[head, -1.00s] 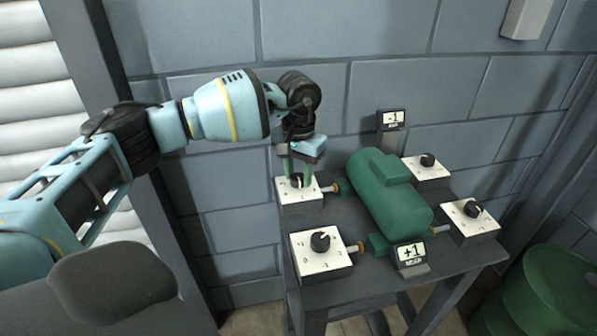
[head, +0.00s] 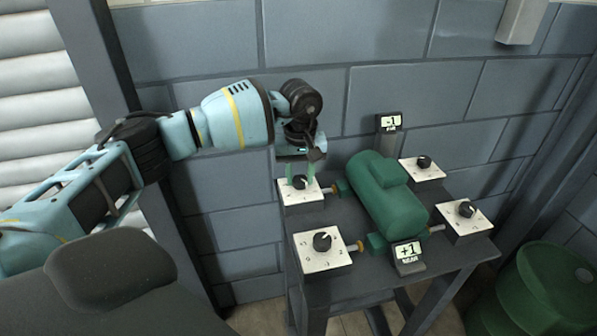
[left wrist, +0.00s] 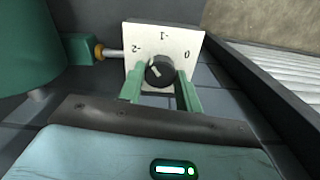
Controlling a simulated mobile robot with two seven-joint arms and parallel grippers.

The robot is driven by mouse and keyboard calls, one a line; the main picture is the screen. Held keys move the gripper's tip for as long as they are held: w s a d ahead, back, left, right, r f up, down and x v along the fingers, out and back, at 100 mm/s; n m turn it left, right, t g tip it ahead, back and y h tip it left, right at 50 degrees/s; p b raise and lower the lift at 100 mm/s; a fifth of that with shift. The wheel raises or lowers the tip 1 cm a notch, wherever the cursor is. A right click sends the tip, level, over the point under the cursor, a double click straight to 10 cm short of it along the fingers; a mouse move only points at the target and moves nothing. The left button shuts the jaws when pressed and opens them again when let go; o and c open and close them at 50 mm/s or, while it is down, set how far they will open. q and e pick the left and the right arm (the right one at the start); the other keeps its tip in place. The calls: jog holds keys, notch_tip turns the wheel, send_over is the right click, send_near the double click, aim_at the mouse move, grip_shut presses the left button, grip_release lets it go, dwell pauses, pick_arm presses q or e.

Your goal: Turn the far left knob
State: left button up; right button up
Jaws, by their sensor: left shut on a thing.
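The far left knob (head: 300,182) is a black dial on a white plate (head: 311,194) at the back left of the table. The knob also shows in the left wrist view (left wrist: 159,71), on a plate marked -2, -1 and 0, with its light pointer line visible. My left gripper (head: 300,176) comes down on it from above. Its green fingers (left wrist: 160,90) stand on both sides of the knob and are shut on it. The display at the back (head: 389,122) reads -1. My right gripper is not in view.
A green casing (head: 385,200) stands mid-table, right of the knob. Other knobs sit at front left (head: 322,241), back right (head: 424,162) and front right (head: 465,209). A front display (head: 407,252) reads +1. A wall is behind; a green barrel (head: 545,295) stands right.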

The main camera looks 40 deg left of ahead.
aim_at(299, 179)
pick_arm(q)
jog(key=n+p, duration=0.1)
jog(key=n, duration=0.3)
jog(key=shift+r+n, duration=0.15)
jog(key=shift+n, duration=0.25)
jog(key=n+p, duration=0.1)
jog(key=n, duration=0.2)
jog(key=shift+n, duration=0.3)
jog(key=n+p, duration=0.2)
jog(key=n, duration=0.3)
jog(key=shift+s+n, duration=0.1)
jog(key=shift+n, duration=1.3)
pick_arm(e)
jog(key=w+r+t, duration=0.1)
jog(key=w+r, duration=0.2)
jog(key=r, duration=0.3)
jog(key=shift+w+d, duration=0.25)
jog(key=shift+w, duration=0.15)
pick_arm(q)
jog(key=shift+n+p, duration=0.3)
jog(key=o, duration=1)
jog(key=shift+r, duration=3.75)
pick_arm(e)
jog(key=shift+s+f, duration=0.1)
